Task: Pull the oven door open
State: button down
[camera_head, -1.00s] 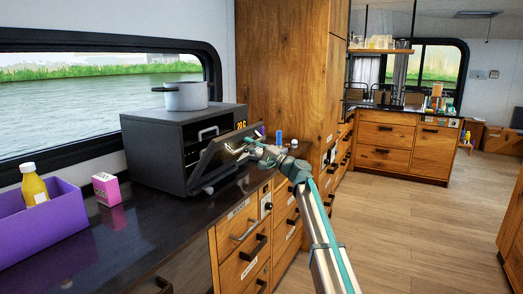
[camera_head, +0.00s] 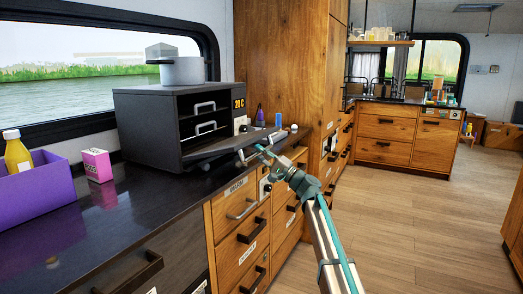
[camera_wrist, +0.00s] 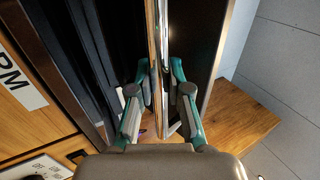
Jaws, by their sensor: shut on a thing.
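The oven (camera_head: 150,120) is a dark grey box on the black counter, with a red-orange display reading at its right front. Its door (camera_head: 225,147) hangs down and outward, close to level, and the inside with light rack handles shows. My gripper (camera_head: 262,150) is at the door's outer edge, at the handle. In the wrist view, my gripper (camera_wrist: 158,85) has its two teal-and-grey fingers closed around the shiny handle bar (camera_wrist: 153,40). The far side of the handle is hidden by the fingers.
A grey pot (camera_head: 182,71) stands on the oven. A pink box (camera_head: 97,165) and a purple bin (camera_head: 35,195) with a yellow bottle (camera_head: 17,155) stand left on the counter. A blue-capped item (camera_head: 278,120) stands behind the door. Wooden drawers (camera_head: 240,220) lie below.

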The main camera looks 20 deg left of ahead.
jog(key=shift+f, duration=0.95)
jog(key=c, duration=1.1)
grip_release()
jog(key=shift+a, duration=0.1)
jog(key=v, duration=1.2)
